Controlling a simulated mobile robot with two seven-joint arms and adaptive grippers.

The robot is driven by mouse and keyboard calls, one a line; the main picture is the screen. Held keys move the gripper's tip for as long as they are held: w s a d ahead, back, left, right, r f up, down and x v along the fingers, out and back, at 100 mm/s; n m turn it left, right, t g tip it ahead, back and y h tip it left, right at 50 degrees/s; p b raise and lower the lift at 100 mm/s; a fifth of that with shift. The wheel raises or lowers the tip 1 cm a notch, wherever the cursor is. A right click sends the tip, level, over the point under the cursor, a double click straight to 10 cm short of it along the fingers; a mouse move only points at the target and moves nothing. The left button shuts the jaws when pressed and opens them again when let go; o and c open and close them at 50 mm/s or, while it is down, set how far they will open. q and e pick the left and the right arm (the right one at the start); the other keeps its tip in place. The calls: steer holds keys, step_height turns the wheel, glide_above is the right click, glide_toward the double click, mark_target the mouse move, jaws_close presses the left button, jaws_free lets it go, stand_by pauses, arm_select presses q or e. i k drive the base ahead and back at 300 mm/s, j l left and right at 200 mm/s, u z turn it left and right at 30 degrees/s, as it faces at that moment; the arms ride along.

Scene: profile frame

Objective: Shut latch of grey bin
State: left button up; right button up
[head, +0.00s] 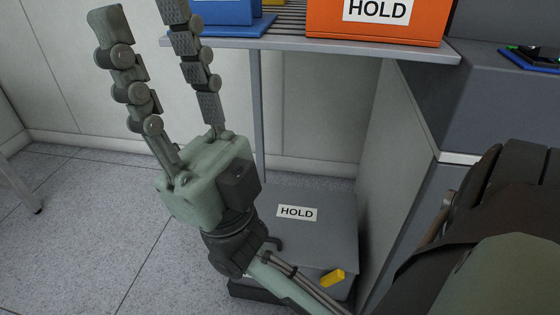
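The grey bin (326,236) sits low beneath the shelf, with a white HOLD label (296,213) on its flat lid. The lid looks down. A yellow latch (333,278) shows at the bin's near edge, sticking out at a slant. My forearm crosses in front of the bin's near left part and hides it. My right gripper (138,10) is open and empty, its two fingers pointing up and apart, left of the bin and clear of the latch. One fingertip is cut off by the top edge. My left gripper is not in view.
A grey shelf (285,43) above the bin carries an orange HOLD bin (330,24) and a blue bin (222,12). A grey side panel (395,170) stands close on the bin's right. Open floor (75,245) lies to the left.

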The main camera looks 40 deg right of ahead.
mark_target(334, 278)
steer(key=i+j+u, duration=0.1)
steer(key=i+u, duration=0.2)
steer(key=i, duration=0.15)
steer(key=z, duration=0.45)
steer(key=i+j+z, duration=0.1)
steer(key=z, duration=0.35)
steer(key=j+z, duration=0.1)
steer(key=z, duration=0.35)
steer(key=i+j+z, duration=0.1)
steer(key=z, duration=0.35)
steer(key=j+z, duration=0.1)
steer(key=z, duration=0.8)
steer(key=k+l, duration=0.1)
steer(key=l, duration=0.15)
steer(key=k+l, duration=0.1)
steer(key=l, duration=0.15)
